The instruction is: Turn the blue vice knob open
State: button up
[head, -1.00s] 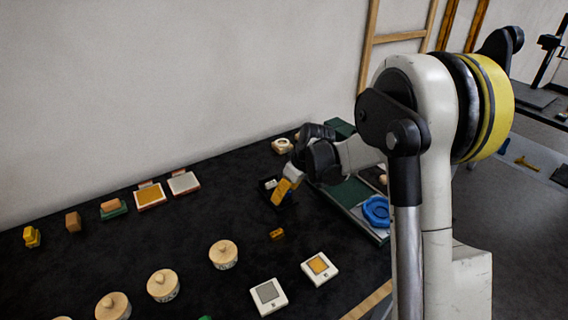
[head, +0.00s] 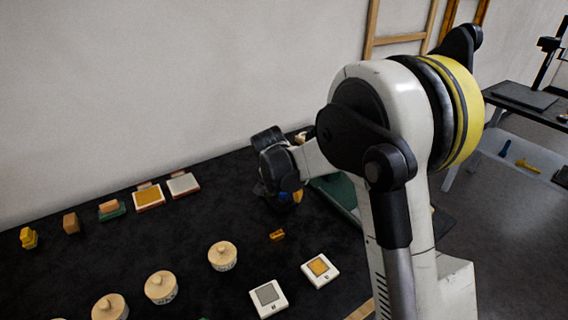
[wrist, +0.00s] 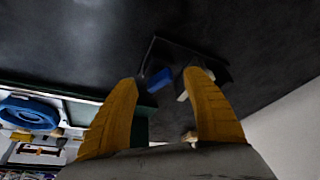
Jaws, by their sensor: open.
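In the wrist view, a small blue piece (wrist: 158,80), apparently the vice knob, shows between my fingertips. It sits by a dark rectangular base (wrist: 192,52) with a pale block at its right. In the head view a bit of blue (head: 284,196) shows just below my wrist, mostly hidden by it. My gripper (wrist: 162,76) is open, its two yellow fingers spread on either side of the blue piece. I cannot tell whether either finger touches it. In the head view only a little of a yellow finger (head: 298,196) shows.
A blue ring-shaped dish (wrist: 30,113) lies left in the wrist view, by a green board (head: 338,192). A wall runs behind.

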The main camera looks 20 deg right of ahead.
aim_at(284, 192)
jog(key=p+v, duration=0.4)
jog(key=v, duration=0.7)
jog(key=w+n+g+y, duration=0.1)
jog(key=n, duration=0.6)
jog(key=w+d+r+n+g+y, duration=0.1)
jog(key=n, duration=0.7)
jog(key=w+d+n+g, duration=0.1)
jog(key=n, duration=0.7)
jog(key=shift+w+d+r+g+y+p, duration=0.2)
jog(key=shift+r+g+y+p, duration=0.1)
jog(key=shift+y, duration=0.1)
jog(key=shift+a+n, duration=0.1)
jog(key=shift+n, duration=0.2)
